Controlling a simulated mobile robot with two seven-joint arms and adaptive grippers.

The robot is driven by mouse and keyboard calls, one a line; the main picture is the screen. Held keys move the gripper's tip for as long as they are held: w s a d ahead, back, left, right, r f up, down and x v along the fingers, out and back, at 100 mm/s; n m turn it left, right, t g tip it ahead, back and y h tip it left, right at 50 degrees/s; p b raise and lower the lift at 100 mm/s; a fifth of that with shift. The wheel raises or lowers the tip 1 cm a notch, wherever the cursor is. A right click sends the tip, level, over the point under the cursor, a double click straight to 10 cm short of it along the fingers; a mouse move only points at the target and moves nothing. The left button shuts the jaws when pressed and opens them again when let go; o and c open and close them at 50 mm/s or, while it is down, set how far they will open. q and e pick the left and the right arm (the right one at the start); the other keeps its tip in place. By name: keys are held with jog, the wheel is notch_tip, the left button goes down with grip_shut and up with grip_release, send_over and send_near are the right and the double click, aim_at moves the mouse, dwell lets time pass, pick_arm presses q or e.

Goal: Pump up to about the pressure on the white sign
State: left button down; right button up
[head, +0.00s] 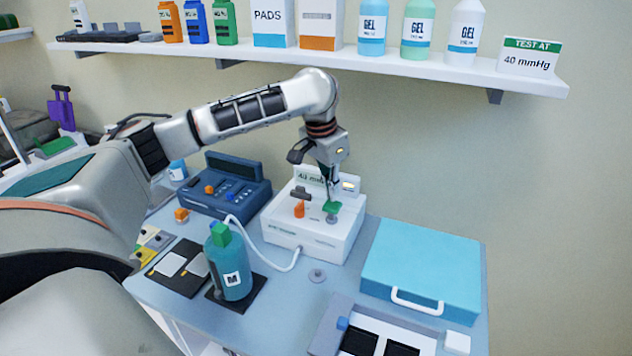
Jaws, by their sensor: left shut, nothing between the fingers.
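The white sign (531,58) on the shelf has a green band and reads "TEST AT 40 mmHg". A white pump unit (300,236) stands on the trolley. Its raised back panel (309,175) seems to read "40 mm" and is partly hidden by my gripper. On its top are an orange-and-dark control (300,203) and a green button (332,206). My left gripper (331,187) is shut and empty, pointing down just above or on the green button; I cannot tell whether it touches. A white hose (293,263) links the unit to a teal cuff marked "M" (232,271). My right gripper is out of view.
A dark blue device (222,190) stands left of the pump unit. A light blue case (424,265) lies to its right. A grey tray (335,320) is at the front. The wall shelf (400,66) with bottles and boxes runs behind and above my arm.

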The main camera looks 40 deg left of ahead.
pick_arm(q)
jog(key=shift+r, duration=0.1)
jog(key=shift+r, duration=2.45)
